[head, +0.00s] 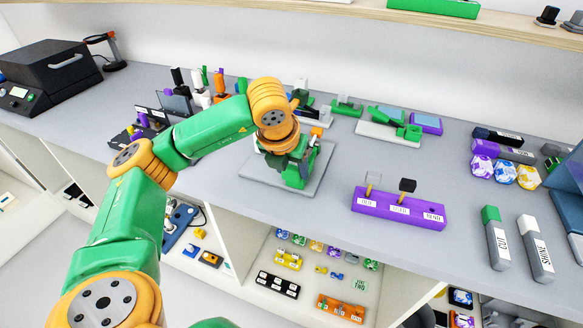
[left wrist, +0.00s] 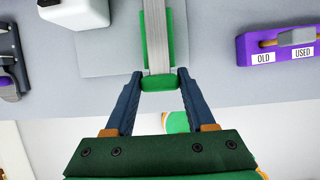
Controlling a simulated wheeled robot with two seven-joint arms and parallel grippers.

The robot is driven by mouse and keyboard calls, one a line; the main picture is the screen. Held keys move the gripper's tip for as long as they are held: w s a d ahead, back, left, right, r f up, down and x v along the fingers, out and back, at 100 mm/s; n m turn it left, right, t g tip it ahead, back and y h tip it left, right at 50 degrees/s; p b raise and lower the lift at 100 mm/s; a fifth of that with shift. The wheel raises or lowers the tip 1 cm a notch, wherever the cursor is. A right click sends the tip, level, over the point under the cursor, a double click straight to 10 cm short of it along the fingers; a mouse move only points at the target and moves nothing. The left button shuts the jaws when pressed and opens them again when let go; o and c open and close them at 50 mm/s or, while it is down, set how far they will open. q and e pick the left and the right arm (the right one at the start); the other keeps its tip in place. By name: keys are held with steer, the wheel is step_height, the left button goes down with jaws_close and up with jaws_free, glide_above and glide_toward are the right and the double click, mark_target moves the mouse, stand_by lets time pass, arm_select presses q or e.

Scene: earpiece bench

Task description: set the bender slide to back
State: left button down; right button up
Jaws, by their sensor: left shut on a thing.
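The bender stands on a light grey base plate (head: 252,178) in the middle of the bench, mostly hidden behind my left arm and gripper in the head view. In the left wrist view its pale ridged metal bar (left wrist: 157,40) runs away from me between green sides. A green end block (left wrist: 158,84), apparently the slide's end, sits at the near end of the bar. My left gripper (left wrist: 159,79) has its dark fingertips on either side of this block and is shut on it. My right gripper is not in view.
A purple rack (head: 398,210) with labelled slots stands to the right, near the front edge. Green and grey tools, a white-based green device (head: 388,133) and several small tools stand behind and around. Clear bench lies between the plate and the rack. Open shelves are below.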

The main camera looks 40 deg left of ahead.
arm_select(q)
steer(key=shift+c, duration=1.2)
jaws_free()
steer(key=shift+w, duration=0.2)
steer(key=v, duration=0.7)
steer(key=shift+b, duration=0.3)
